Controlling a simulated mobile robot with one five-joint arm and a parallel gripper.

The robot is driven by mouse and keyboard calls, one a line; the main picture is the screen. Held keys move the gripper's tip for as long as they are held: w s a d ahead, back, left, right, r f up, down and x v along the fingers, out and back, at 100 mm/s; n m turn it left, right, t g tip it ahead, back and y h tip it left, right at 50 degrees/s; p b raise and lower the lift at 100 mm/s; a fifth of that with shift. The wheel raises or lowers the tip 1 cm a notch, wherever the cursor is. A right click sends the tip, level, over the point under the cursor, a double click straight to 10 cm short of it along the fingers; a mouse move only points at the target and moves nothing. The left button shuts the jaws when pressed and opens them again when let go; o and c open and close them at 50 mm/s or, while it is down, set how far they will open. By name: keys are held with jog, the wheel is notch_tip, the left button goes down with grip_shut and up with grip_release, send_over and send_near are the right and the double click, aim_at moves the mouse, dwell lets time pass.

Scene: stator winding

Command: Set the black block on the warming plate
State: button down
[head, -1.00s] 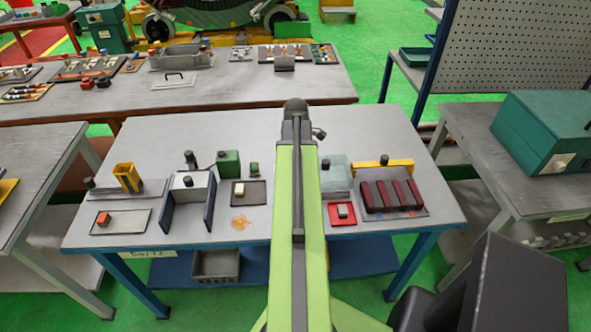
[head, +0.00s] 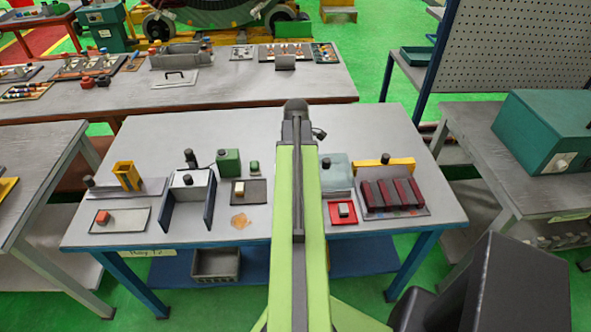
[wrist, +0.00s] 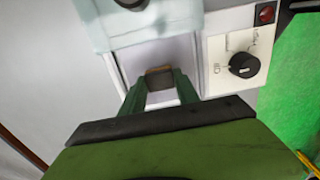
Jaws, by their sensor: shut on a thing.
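My gripper (wrist: 160,88) has green fingers and is shut on a small dark block (wrist: 160,80) with a brownish edge, which I take as the black block. It is held over or against a pale flat surface (wrist: 188,50) between raised edges. That surface adjoins a white panel (wrist: 225,75) with a black dial and a red switch; this looks like the warming plate. I cannot tell whether the block touches it. In the head view my gripper and the block are hidden behind my green arm.
A pale aqua box (head: 336,180) with a dark knob stands right of my arm; a similar pale body (wrist: 170,18) is close beyond the block in the wrist view. Nearby are a red tray (head: 334,217), dark red bars (head: 385,193) and a yellow bar (head: 372,164). The table's back left is clear.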

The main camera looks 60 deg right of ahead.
jog(key=shift+f+b, duration=0.4)
dwell(0.4)
jog(key=c, duration=0.6)
grip_release()
notch_tip(320, 180, up, 7)
jog(key=p, duration=0.7)
jog(key=shift+r, duration=0.15)
jog(key=shift+w+a, duration=0.1)
jog(key=shift+w, duration=0.05)
dwell(0.5)
